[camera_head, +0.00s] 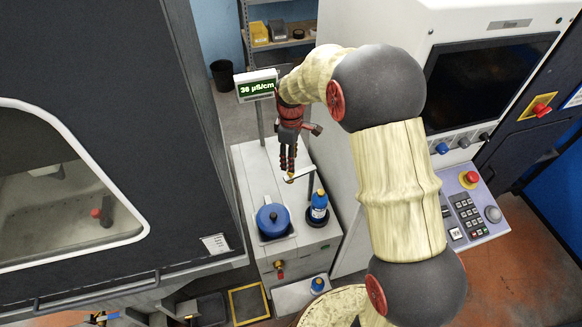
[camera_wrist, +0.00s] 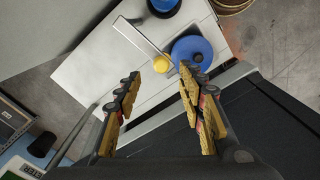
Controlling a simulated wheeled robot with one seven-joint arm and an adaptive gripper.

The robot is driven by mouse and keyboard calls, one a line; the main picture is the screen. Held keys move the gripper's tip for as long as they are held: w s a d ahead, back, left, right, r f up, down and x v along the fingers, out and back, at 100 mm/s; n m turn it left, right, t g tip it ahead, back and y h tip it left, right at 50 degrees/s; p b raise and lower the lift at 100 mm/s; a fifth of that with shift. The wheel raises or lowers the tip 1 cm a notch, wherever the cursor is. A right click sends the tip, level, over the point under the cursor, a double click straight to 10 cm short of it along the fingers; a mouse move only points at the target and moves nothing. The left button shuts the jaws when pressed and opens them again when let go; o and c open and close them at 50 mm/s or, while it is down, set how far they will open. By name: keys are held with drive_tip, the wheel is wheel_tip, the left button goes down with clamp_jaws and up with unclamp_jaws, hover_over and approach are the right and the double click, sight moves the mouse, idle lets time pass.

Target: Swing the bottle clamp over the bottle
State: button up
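The bottle clamp (camera_head: 299,175) is a pale flat bar on a thin post, with a yellow knob at its free end. In the wrist view the clamp bar (camera_wrist: 146,42) runs from the upper left to the yellow knob (camera_wrist: 161,63), beside the pot's blue lid. The blue bottle (camera_head: 318,205) stands upright on the bench, right of the pot; the bar does not lie over it. It is partly cut off at the top of the wrist view (camera_wrist: 163,4). My gripper (camera_head: 289,168) points down just above the knob end. Its fingers (camera_wrist: 165,85) are apart with nothing between them.
A blue-lidded pot (camera_head: 272,220) sits on the bench (camera_head: 252,165) left of the bottle. A display on a pole (camera_head: 257,86) reads 36 µS/cm behind my gripper. A dark machine stands to the left, and a white cabinet with a control panel (camera_head: 465,212) to the right.

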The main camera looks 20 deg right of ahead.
sight(300, 172)
drive_tip(key=shift+s+f, duration=0.1)
drive_tip(key=shift+f, duration=2.6)
drive_tip(key=shift+c, duration=1.3)
clamp_jaws()
